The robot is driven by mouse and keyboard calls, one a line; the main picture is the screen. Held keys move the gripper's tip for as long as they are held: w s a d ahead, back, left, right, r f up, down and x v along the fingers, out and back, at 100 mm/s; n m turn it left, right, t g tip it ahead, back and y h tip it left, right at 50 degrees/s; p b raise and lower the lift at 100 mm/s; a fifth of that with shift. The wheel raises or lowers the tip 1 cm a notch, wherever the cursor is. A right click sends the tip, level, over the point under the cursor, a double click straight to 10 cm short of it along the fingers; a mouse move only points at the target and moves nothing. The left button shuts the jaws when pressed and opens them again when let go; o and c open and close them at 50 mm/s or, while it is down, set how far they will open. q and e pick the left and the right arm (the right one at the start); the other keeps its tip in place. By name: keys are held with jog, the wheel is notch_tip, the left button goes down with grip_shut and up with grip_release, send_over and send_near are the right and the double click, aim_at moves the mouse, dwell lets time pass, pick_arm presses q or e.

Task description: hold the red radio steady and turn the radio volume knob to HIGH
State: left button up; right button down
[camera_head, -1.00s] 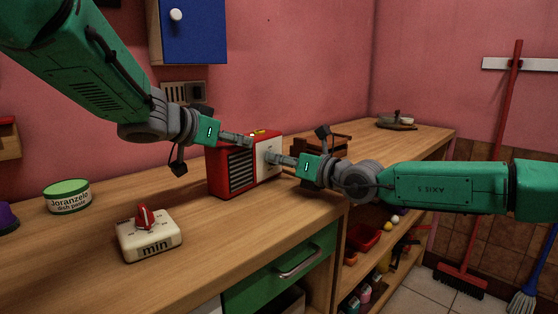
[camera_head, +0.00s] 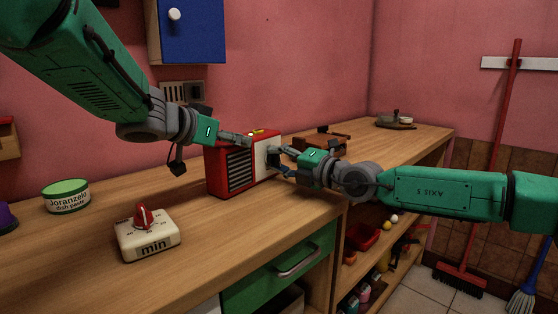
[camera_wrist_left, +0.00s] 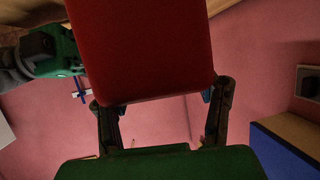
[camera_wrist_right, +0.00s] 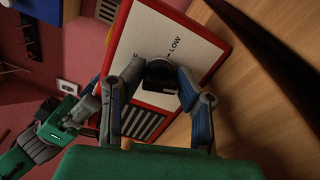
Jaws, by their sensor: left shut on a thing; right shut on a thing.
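The red radio (camera_head: 232,172) stands upright on the wooden counter, its white front panel facing right. My left gripper (camera_head: 246,139) reaches the radio's top from behind; in the left wrist view its fingers flank the red casing (camera_wrist_left: 145,50), shut on it. My right gripper (camera_head: 277,158) is at the white panel. In the right wrist view its fingers are closed on both sides of the dark round volume knob (camera_wrist_right: 160,74). The word LOW shows on the panel beyond the knob, with a short mark near it. A HIGH label is not visible.
A white kitchen timer (camera_head: 148,236) with a red dial and a green-lidded can (camera_head: 67,197) stand on the counter at the left. A wooden tray (camera_head: 322,140) lies behind my right gripper. The counter front between timer and radio is clear.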

jog(key=shift+s+a+f+m, duration=0.1)
jog(key=shift+a+m, duration=0.1)
jog(key=shift+m, duration=0.4)
jog(key=shift+s+a+m, duration=0.1)
jog(key=shift+a+m, duration=0.05)
jog(key=shift+m, duration=0.75)
jog(key=c, duration=1.2)
grip_release()
jog(key=shift+w, duration=0.1)
jog(key=shift+d, duration=0.1)
jog(key=shift+d, duration=0.2)
jog(key=v, duration=1.1)
jog(key=shift+s+d, duration=0.3)
